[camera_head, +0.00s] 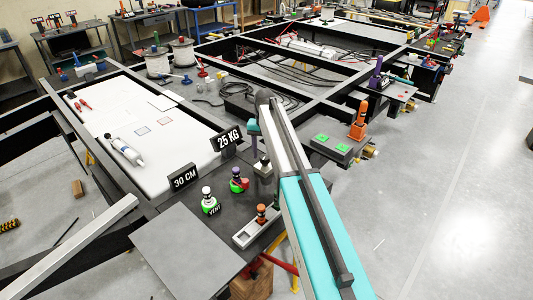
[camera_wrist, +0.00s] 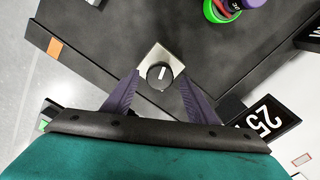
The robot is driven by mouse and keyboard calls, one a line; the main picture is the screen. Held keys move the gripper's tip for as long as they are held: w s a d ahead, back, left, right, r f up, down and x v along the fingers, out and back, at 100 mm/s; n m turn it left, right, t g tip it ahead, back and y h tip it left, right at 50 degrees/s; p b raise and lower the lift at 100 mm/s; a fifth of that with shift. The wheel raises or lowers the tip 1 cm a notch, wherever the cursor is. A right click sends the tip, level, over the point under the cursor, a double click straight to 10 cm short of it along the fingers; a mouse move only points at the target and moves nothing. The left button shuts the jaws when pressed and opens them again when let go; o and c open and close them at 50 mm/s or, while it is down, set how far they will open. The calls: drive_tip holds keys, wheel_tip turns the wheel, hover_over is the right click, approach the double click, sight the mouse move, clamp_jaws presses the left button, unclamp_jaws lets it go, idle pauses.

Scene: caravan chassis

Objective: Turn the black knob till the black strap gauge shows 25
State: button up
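The black knob (camera_wrist: 160,75) shows in the wrist view, round with a short white mark, on a square silver plate (camera_wrist: 151,56). The mark runs roughly up and down in that picture. My gripper (camera_wrist: 159,80) has its two purple fingers spread, one on each side of the knob. A gap shows between each finger and the knob; height above it is unclear. In the head view the silver plate (camera_head: 263,168) is partly behind my arm. I cannot make out the black strap gauge or a reading on it.
A black "25 KG" sign (camera_head: 228,138) stands close by, also seen in the wrist view (camera_wrist: 268,117). A "30 CM" sign (camera_head: 184,178), a green-based knob (camera_head: 209,205) and a purple-topped knob (camera_head: 238,184) are on the same dark plate. An orange-topped lever (camera_head: 261,214) stands nearer.

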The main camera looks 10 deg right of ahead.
sight(265, 156)
drive_tip(key=shift+r, duration=0.15)
wheel_tip(265, 156, up, 13)
drive_tip(key=b, duration=0.2)
drive_tip(key=shift+r+b, duration=0.2)
drive_tip(key=shift+b, duration=0.2)
idle(0.3)
